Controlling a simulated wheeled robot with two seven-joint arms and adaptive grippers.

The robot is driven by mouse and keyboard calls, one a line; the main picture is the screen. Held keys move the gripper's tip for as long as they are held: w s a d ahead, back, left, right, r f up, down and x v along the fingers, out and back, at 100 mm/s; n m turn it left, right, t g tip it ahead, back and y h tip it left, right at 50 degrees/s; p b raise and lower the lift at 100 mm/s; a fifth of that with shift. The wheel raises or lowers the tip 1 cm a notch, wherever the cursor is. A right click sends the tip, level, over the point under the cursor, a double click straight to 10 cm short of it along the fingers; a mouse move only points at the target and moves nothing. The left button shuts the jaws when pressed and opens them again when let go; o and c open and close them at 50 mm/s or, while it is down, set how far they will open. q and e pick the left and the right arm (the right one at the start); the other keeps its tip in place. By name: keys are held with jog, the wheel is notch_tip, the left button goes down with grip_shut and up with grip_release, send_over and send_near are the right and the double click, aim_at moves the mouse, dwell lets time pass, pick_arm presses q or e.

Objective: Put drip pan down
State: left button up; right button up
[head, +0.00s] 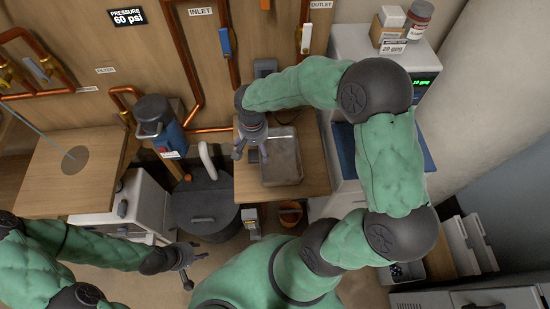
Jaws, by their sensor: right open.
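The drip pan (283,160), a shallow grey metal tray, lies on the small wooden worktop (313,168) in the middle of the head view. It looks flat on the worktop. My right gripper (250,151) is open above the worktop at the pan's left edge, its fingers pointing down. One finger is close to the pan's left rim; I cannot tell whether it touches. My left gripper (196,269) is at the lower left, away from the pan, with its fingers apart and nothing between them.
A dark lidded bin (205,208) stands left of the worktop, below a blue-grey filter housing (160,127). Copper pipes run along the wooden wall behind. A white appliance (345,45) stands right of the worktop, and an orange bucket (290,214) sits below its front edge.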

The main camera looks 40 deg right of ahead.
aim_at(257, 155)
notch_tip(257, 155, down, 5)
jog(key=shift+s+d+b, duration=0.1)
jog(key=shift+b, duration=0.75)
jog(key=shift+r, duration=0.1)
jog(key=c, duration=1.7)
